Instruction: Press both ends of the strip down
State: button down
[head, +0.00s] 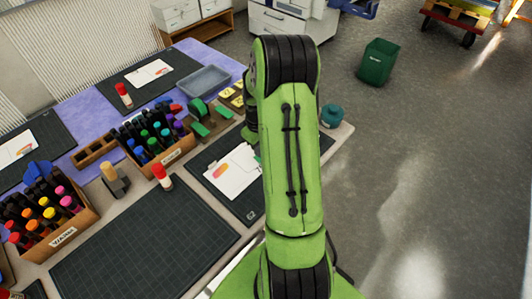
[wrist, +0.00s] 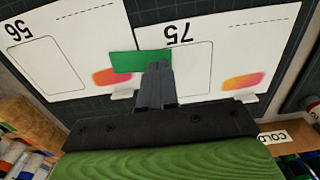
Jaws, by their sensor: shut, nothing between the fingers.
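A short green strip (wrist: 128,62) lies across the seam between two white cards in the wrist view. The left card (wrist: 70,30) is marked 56 and the right card (wrist: 240,30) is marked 75; both numbers appear upside down. My gripper (wrist: 158,68) is shut and empty, its fingertips over the strip's right end and hiding part of it. I cannot tell whether the tips touch it. The strip's left end is uncovered. In the head view, the cards (head: 230,172) lie on a dark mat (head: 202,165), partly hidden by my arm.
Marker boxes stand at left (head: 48,220) and centre (head: 158,148). A red-capped glue stick (head: 162,176) and a stamp (head: 114,180) stand near an empty cutting mat (head: 145,250). A teal container (head: 331,116) is right of my arm.

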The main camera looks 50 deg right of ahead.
jog(key=shift+f+b, duration=0.65)
jog(key=shift+f, duration=0.2)
dwell(0.8)
notch_tip(320, 180, up, 7)
jog(key=p, duration=0.5)
dwell(0.4)
